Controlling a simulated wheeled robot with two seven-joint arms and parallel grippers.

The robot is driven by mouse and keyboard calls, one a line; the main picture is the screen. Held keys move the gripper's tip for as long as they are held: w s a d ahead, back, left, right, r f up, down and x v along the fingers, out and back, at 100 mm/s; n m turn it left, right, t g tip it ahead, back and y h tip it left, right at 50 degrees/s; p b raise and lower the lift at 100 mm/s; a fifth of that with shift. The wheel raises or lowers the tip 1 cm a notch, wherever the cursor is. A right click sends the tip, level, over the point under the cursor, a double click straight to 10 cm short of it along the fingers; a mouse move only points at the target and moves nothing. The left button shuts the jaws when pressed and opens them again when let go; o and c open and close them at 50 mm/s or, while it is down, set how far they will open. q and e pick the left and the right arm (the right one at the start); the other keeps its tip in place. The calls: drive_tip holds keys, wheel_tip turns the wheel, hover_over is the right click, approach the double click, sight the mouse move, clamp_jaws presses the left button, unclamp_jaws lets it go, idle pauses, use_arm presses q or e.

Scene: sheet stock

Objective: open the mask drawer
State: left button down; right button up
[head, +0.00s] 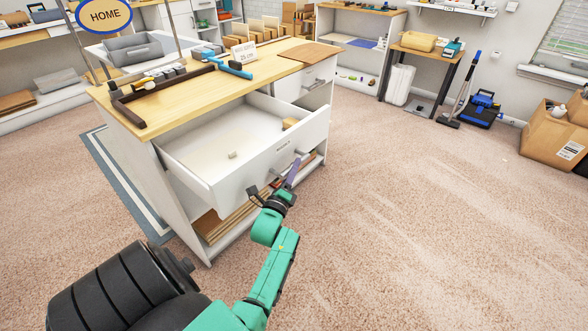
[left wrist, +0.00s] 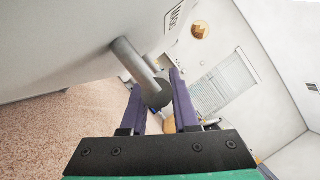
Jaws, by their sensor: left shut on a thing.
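The mask drawer (head: 230,184) is the wide white drawer of the wood-topped cabinet, and it stands pulled well out. Its small front label (head: 283,145) is too small to read in the head view; it shows sideways in the left wrist view (left wrist: 175,15). My left gripper (head: 284,180) is at the drawer front, shut on its grey bar handle (left wrist: 142,65). In the left wrist view the bar lies between the two purple fingers (left wrist: 158,100). The far part of the grip is partly hidden in the head view. My right gripper is not in view.
Inside the drawer are a small wooden block (head: 290,123) and a small pale piece (head: 232,155). The cabinet top (head: 180,95) bears tools and a sign. A smaller drawer (head: 303,80) sits at its right. Open carpet (head: 400,200) lies to the right.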

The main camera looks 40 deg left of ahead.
use_arm(q)
drive_tip(key=c, duration=0.7)
unclamp_jaws()
drive_tip(key=v, duration=0.7)
drive_tip(key=shift+s+f, duration=0.1)
drive_tip(key=shift+s, duration=0.15)
drive_tip(key=shift+d, duration=0.1)
